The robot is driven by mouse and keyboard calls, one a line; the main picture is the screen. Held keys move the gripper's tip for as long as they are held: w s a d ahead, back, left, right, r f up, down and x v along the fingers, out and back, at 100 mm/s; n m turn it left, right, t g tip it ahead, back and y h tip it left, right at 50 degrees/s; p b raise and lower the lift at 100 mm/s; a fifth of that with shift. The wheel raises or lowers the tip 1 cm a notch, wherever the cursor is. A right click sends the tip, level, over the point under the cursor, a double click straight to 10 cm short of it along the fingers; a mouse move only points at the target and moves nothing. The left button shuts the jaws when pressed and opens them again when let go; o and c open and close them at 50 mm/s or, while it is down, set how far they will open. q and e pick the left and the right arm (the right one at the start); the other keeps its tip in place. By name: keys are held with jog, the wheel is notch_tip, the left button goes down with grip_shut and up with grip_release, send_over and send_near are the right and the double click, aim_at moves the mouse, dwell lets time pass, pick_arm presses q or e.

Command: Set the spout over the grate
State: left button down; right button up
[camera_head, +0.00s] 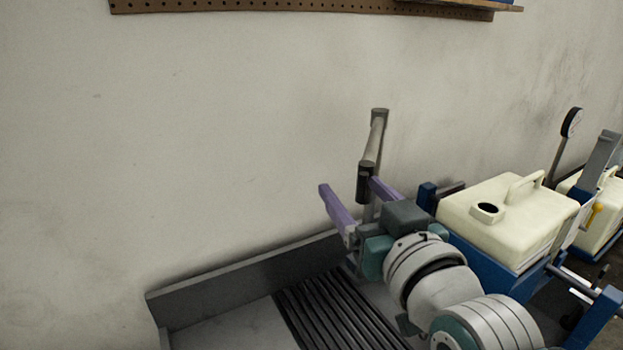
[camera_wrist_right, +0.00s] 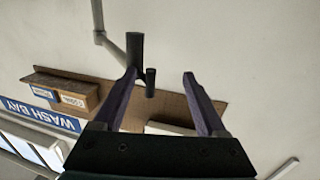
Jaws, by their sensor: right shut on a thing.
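The spout (camera_head: 372,145) is a grey swinging pipe on an upright post by the wall, with a dark nozzle hanging at its near end. In the wrist view the dark nozzle (camera_wrist_right: 135,50) and a small dark stub show by one finger. My right gripper (camera_head: 354,202), with purple fingers, is at the nozzle and shut on the spout; its fingers stay apart, and the contact itself is not clear. The grate (camera_head: 340,315) is a set of dark parallel bars in the grey basin, lower and nearer than the nozzle. My right arm covers its right side. My left gripper is not in view.
The basin has a raised back wall (camera_head: 245,283) close to the room wall. A cream tank (camera_head: 510,215) in a blue frame stands to the right of my right arm. A pegboard (camera_head: 300,6) hangs above. The space left of the spout is clear.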

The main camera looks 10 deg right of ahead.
jog(key=shift+w+a+r, duration=0.1)
jog(key=shift+a+r, duration=0.25)
jog(key=shift+a, duration=0.05)
jog(key=s+d+b, duration=0.1)
jog(key=s, duration=0.9)
jog(key=shift+d+f, duration=0.2)
jog(key=shift+f, duration=0.05)
